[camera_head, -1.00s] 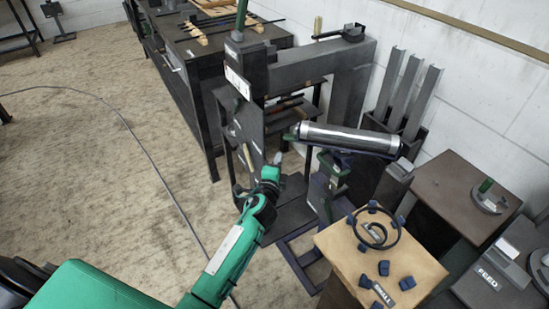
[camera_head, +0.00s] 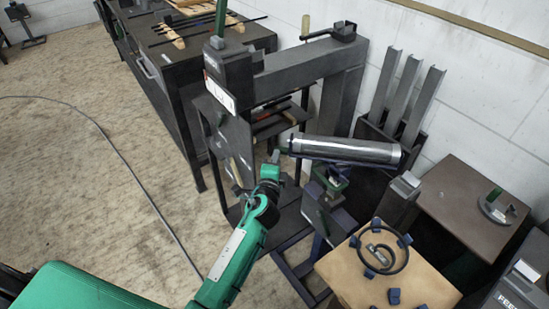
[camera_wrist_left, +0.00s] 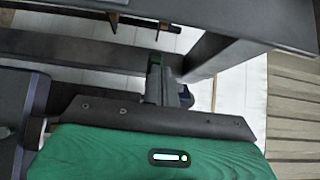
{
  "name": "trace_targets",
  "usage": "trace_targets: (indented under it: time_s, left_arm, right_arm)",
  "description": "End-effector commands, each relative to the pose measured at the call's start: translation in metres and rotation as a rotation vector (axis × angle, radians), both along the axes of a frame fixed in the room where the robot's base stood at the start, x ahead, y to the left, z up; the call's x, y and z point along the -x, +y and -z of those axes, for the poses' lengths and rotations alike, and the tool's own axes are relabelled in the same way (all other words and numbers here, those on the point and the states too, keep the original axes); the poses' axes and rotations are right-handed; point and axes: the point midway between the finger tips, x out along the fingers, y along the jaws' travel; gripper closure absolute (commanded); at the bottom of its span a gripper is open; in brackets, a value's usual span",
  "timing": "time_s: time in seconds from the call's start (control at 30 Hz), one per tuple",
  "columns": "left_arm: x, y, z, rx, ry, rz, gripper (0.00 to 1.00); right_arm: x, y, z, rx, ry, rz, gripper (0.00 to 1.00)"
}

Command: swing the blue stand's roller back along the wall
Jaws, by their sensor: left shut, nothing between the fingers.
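The roller (camera_head: 345,151) is a silver cylinder in a dark blue frame, lying level across the top of the blue stand (camera_head: 327,196). Its left end points toward the grey machine and its right end toward the wall. My left gripper (camera_head: 274,158) is shut and empty, just left of and slightly below the roller's left end. I cannot tell whether it touches it. In the left wrist view the shut fingers (camera_wrist_left: 164,80) point away beneath a dark beam. A blue-edged grey part at the left there may be the roller. My right gripper is not in view.
A grey machine (camera_head: 216,95) with a long arm stands behind my left gripper. A wooden-topped table (camera_head: 340,270) with a ring and dark blue pieces is close in front of the stand. Upright grey channels (camera_head: 405,95) stand by the wall. Floor at left is open, crossed by a cable.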

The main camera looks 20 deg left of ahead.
Motion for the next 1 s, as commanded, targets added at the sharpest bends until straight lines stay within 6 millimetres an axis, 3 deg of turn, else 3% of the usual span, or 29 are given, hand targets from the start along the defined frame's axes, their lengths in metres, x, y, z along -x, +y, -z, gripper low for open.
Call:
trace_targets:
  time_s: [0.2, 0.6, 1.0]
  left_arm:
    - [-0.003, 0.001, -0.001, -0.002, -0.001, 0.014, 1.0]
    - [-0.037, 0.009, -0.002, -0.003, -0.002, 0.135, 1.0]
    - [-0.081, 0.012, 0.0, 0.0, -0.001, 0.136, 1.0]
  right_arm:
    - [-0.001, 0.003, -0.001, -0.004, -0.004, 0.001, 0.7]
    - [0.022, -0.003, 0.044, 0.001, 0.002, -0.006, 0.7]
    - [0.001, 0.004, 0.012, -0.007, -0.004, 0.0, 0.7]
